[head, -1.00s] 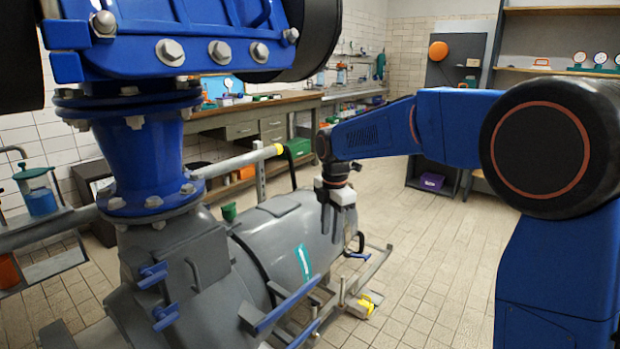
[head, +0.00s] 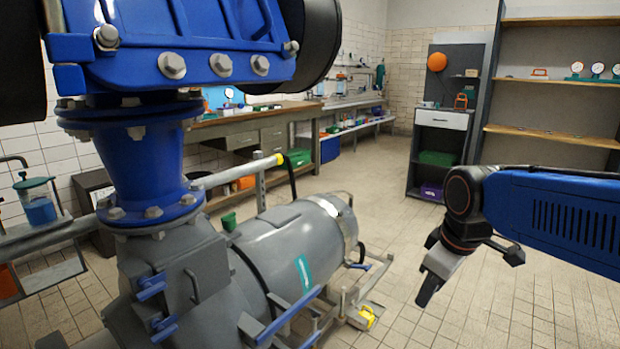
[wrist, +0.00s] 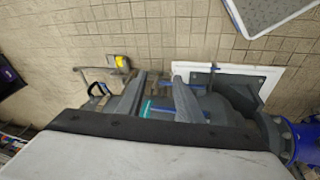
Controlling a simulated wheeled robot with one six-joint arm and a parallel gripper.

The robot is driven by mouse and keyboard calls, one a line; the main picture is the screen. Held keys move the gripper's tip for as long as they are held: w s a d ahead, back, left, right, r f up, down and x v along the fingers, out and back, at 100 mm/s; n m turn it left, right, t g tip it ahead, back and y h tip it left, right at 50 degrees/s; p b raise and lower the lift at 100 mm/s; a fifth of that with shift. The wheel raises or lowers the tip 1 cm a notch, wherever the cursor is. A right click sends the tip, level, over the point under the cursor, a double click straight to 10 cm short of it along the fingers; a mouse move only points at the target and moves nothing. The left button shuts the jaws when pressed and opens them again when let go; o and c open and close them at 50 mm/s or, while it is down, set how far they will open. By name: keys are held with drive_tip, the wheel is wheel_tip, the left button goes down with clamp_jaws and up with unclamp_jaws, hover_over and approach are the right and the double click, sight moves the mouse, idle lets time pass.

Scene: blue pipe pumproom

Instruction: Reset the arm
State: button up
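My arm reaches in from the right edge of the head view. My gripper (head: 430,288) hangs at its end, tilted down to the left, above the tiled floor and to the right of the grey pump body (head: 300,245). In the wrist view my gripper (wrist: 157,84) shows two dark fingers apart with nothing held between them. The pump body and its teal strip lie below the fingers there.
A blue flanged pipe (head: 135,160) stands close on the left. A metal frame with a yellow part (head: 367,317) lies by the pump's end. A workbench (head: 250,120) and a shelf unit (head: 555,80) stand behind. Tiled floor between is clear.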

drive_tip(key=s+d+f+m, duration=0.2)
drive_tip(key=s+m, duration=0.2)
drive_tip(key=s, duration=0.2)
drive_tip(key=s+d+f+m+t, duration=0.1)
drive_tip(key=s+d+f+m, duration=0.1)
drive_tip(key=s, duration=0.4)
drive_tip(key=shift+s+d+f+m, duration=0.25)
drive_tip(key=shift+f+m, duration=0.6)
drive_tip(key=shift+m, duration=0.35)
